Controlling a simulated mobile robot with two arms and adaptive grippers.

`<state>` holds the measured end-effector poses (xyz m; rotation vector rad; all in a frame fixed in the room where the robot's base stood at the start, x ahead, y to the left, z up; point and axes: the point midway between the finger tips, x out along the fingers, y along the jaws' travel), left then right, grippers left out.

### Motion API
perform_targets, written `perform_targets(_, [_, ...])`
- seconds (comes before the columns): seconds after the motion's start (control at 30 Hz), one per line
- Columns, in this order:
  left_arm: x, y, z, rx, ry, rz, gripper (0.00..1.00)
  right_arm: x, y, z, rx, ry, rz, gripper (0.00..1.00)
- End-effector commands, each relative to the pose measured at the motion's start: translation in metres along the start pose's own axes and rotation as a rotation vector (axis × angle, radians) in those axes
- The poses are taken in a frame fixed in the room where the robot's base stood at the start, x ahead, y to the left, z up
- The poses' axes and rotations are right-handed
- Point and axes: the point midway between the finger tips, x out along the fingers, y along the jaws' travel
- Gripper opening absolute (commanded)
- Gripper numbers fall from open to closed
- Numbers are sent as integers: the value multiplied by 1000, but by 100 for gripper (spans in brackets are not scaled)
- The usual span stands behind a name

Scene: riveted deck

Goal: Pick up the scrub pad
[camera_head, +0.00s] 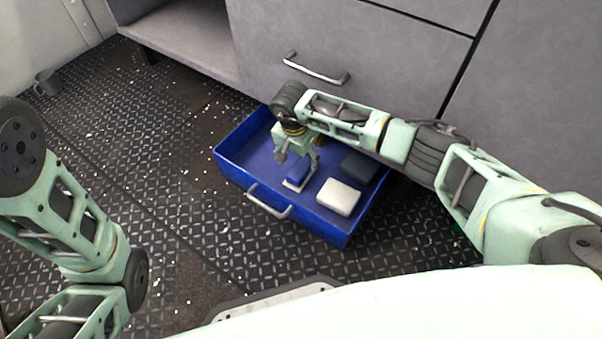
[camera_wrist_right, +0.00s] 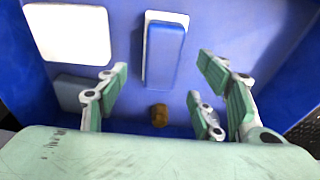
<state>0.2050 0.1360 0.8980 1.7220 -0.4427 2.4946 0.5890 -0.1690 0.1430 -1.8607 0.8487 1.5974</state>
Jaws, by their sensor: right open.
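I cannot tell the height of the fingertips. Links of my left arm show at the left; its gripper is out of view.
A white block (camera_head: 339,197) and a dark grey block (camera_head: 358,165) lie in the drawer to the pad's right. A brown cylinder (camera_wrist_right: 159,115) lies near the pad. Drawer walls surround them. A grey cabinet (camera_head: 360,45) stands behind; a dark mug (camera_head: 47,82) is at far left.

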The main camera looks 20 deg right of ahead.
Motion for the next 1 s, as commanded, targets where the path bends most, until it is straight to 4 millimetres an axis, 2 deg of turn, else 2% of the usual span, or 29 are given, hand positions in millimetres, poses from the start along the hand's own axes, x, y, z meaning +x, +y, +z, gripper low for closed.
perform_targets(0.03, [-9, 2, -3, 0, -1, 0, 29, 10, 0, 2, 1, -2, 1, 61])
perform_targets(0.3, [-39, 8, -13, 0, -2, 0, 29, 43, -3, 1, 1, -2, 0, 61])
perform_targets(0.63, [-40, 8, -13, 0, -2, 0, 29, 45, -3, 0, 1, -2, -1, 60])
perform_targets(1.0, [-40, 8, -13, 0, -2, 0, 29, 45, -3, 0, 1, -2, -1, 28])
